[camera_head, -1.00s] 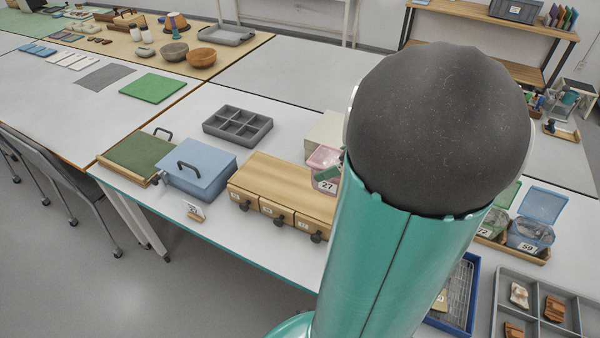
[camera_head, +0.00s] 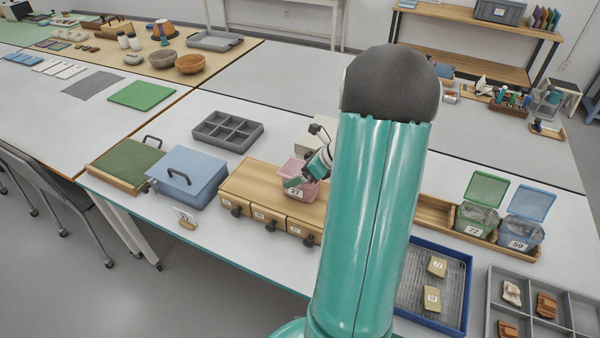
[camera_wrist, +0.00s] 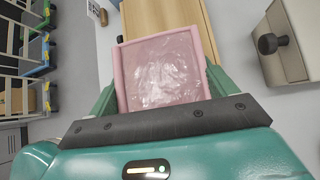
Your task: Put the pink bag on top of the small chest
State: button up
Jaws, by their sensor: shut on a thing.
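The pink bag (camera_head: 297,187), an open-topped container with a label reading 27, is held by my gripper (camera_head: 314,174). In the wrist view the bag (camera_wrist: 160,75) sits between the two green fingers, with a clear crinkled lining inside. A low wooden chest (camera_head: 258,180) with three knobbed drawers is beneath it; the bag is over its right part. The chest's wooden top also shows beyond the bag in the wrist view (camera_wrist: 168,17). I cannot tell whether the bag touches the top. My arm hides the chest's right end.
A beige box (camera_head: 318,128) stands behind the chest; in the wrist view a beige unit with a dark knob (camera_wrist: 290,45) is at right. A blue case (camera_head: 190,183) is left of the chest. Green bin 72 (camera_head: 478,215) and blue bin 59 (camera_head: 522,232) stand right.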

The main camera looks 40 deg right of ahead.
jog(key=shift+f, duration=0.2)
jog(key=o, duration=1.8)
jog(key=shift+r, duration=0.25)
jog(key=v, duration=1.2)
jog(key=w+a+r+n+g, duration=0.15)
jog(key=a+r+n, duration=0.25)
jog(key=a+n, duration=0.45)
jog(key=w+a+r+n+g, duration=0.1)
jog(key=a+r+n+g, duration=0.35)
jog(key=a, duration=0.75)
jog(key=s+a+r+n+t+h, duration=0.1)
jog(key=s+a+n+h, duration=0.1)
jog(key=a+n, duration=0.6)
jog(key=s+a+r+n+t+h, duration=0.1)
jog(key=s+a+n+t+h, duration=0.1)
jog(key=s+a+n, duration=0.3)
jog(key=a+n, duration=0.3)
jog(key=n, duration=0.3)
jog(key=shift+s+r+n, duration=0.3)
jog(key=shift+r+n, duration=0.1)
